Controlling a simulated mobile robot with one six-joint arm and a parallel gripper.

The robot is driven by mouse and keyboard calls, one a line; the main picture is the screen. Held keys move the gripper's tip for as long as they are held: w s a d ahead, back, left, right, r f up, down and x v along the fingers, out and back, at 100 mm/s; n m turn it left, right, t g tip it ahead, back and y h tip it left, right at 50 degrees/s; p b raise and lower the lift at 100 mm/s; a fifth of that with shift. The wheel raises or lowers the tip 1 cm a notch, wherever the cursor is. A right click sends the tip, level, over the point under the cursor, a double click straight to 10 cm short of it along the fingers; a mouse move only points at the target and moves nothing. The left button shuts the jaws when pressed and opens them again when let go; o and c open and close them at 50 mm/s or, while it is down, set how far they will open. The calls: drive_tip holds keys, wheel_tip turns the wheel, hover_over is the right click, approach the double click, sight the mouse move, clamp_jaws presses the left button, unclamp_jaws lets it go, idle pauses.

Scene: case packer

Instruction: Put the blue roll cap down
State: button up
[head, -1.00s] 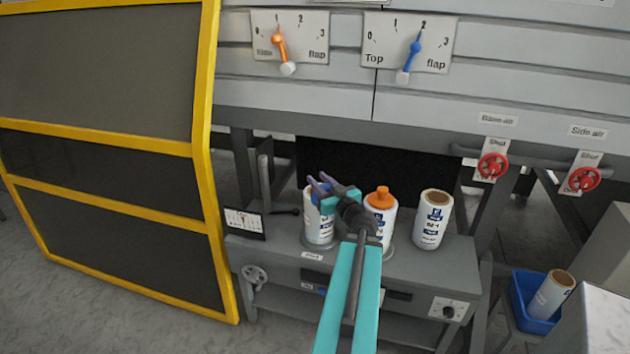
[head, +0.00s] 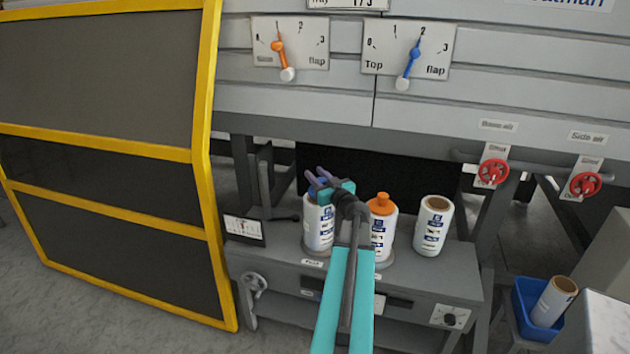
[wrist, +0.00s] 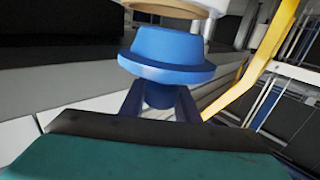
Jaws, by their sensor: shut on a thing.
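The blue roll cap (wrist: 168,52) is gripped by its narrow stem between my two dark fingers in the wrist view. My gripper (head: 318,180) is shut on it, at the top of the leftmost white roll (head: 317,228) on the grey bench. In the wrist view, the pale, brown-edged end of a roll (wrist: 175,6) shows just beyond the cap's wide face. I cannot tell whether they touch. In the head view my fingers mostly hide the cap and the roll's top.
A roll with an orange cap (head: 381,204) stands close right of my gripper, partly behind my arm. An uncapped roll (head: 433,226) stands farther right. A blue bin (head: 524,296) holds another roll. A yellow-framed guard (head: 205,170) is at left, and the machine front (head: 300,105) is above.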

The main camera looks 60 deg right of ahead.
drive_tip(key=shift+w+d+f, duration=0.1)
drive_tip(key=shift+w+d, duration=0.55)
drive_tip(key=shift+d, duration=0.1)
drive_tip(key=shift+w+d+f, duration=0.15)
drive_tip(key=shift+f, duration=0.75)
drive_tip(key=shift+w+d+f, duration=0.15)
drive_tip(key=shift+f, duration=0.7)
drive_tip(key=shift+f, duration=0.1)
drive_tip(key=o, duration=1.1)
drive_tip(key=shift+b+v, duration=0.55)
drive_tip(key=shift+v, duration=5.5)
drive_tip(key=shift+d, duration=0.1)
